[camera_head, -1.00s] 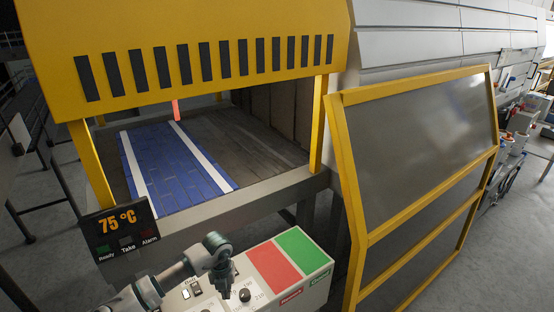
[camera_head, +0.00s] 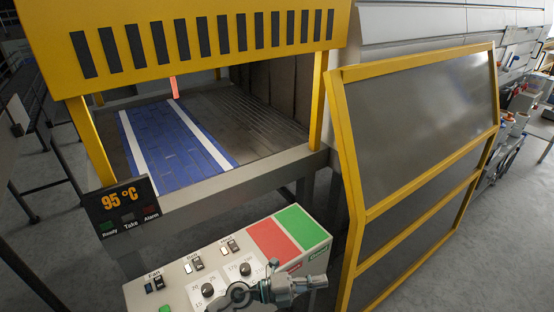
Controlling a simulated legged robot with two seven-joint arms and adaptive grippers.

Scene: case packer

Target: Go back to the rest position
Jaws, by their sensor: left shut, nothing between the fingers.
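My left gripper (camera_head: 274,268) is low in the head view, in front of and over the near right part of the control panel (camera_head: 172,277). Its dark finger parts look closed, and nothing shows between them. Part of the wrist and arm runs along the bottom edge and covers the panel's lower right, near the green and red button labels. The rest of the left arm is cut off by the frame. My right gripper is not in view.
The panel has a red pad (camera_head: 270,239), a green pad (camera_head: 302,225), switches and knobs (camera_head: 245,269). A display (camera_head: 122,208) reads 95 °C. Behind stands a yellow-framed machine (camera_head: 200,30) with a blue belt (camera_head: 178,150). A yellow-framed guard (camera_head: 415,130) stands right.

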